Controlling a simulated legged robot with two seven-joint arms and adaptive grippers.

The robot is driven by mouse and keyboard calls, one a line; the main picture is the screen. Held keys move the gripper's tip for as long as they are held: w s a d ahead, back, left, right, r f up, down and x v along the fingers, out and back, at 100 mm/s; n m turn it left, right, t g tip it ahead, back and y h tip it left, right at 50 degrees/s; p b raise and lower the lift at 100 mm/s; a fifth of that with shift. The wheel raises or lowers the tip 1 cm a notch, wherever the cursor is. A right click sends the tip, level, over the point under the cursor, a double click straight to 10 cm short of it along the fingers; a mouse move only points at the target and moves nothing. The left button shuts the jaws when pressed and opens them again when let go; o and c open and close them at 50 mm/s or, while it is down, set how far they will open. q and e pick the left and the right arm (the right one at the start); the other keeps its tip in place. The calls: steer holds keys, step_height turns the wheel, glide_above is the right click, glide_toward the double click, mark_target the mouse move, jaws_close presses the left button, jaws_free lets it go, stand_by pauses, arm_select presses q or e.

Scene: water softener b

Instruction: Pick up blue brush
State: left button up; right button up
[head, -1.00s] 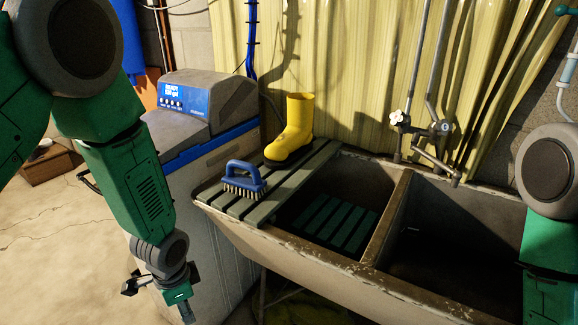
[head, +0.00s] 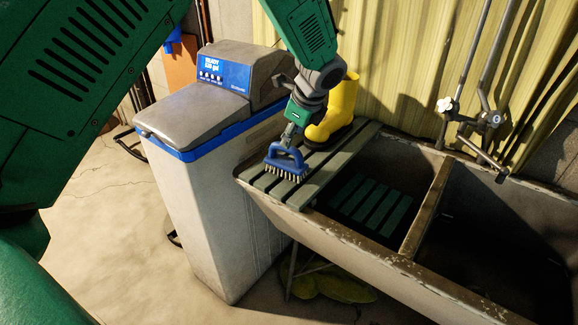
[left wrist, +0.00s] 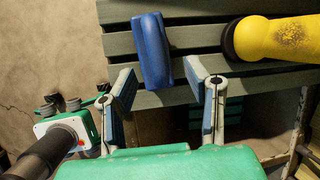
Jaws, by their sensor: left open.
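The blue brush (head: 287,163) lies bristles down on the slatted rack at the left end of the sink, its blue handle upward. My left gripper (head: 292,133) comes down over it from above, close to the handle. In the left wrist view, the brush handle (left wrist: 152,50) shows just beyond and between the two open fingers of my left gripper (left wrist: 160,74). The fingers are apart, and no grip on the handle shows. I cannot tell whether they touch it. My right gripper is out of view.
The yellow boot (head: 340,108) stands on the slatted rack (head: 345,153) right behind the brush; it also shows in the left wrist view (left wrist: 285,38). The water softener (head: 215,180) stands left of the sink. The stone sink (head: 372,257) has two open basins.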

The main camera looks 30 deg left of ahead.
mark_target(286, 159)
arm_select(q)
steer(key=shift+a+f, duration=0.5)
steer(key=shift+f, duration=0.25)
steer(key=x, duration=0.4)
steer(key=shift+a+f, duration=0.2)
steer(key=shift+f, duration=0.15)
steer(key=shift+r, duration=0.1)
jaws_close()
